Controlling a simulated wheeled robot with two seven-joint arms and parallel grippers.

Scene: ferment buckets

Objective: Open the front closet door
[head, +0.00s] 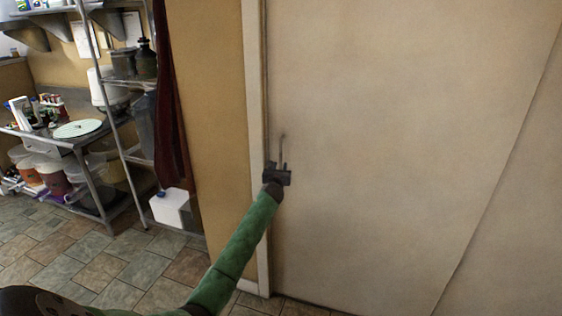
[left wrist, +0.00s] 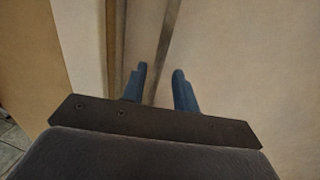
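The closet door (head: 400,140) is a large, plain beige panel that looks shut against its frame. A thin upright handle (head: 282,146) stands near its left edge. My left gripper (head: 277,169) is at the handle's lower part. In the left wrist view my left gripper (left wrist: 159,72) has its two blue fingers apart. The grey handle bar (left wrist: 167,40) runs between them with gaps on both sides, so no grip shows. Its lower end is hard to make out behind the gripper body. My right gripper is in neither view.
A pale door frame (head: 253,120) and a tan wall (head: 210,110) lie left of the door. Further left stand a metal shelf rack (head: 122,82), a white jug (head: 172,208) and a steel table (head: 85,140) with buckets beneath. The tiled floor (head: 110,265) before them is clear.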

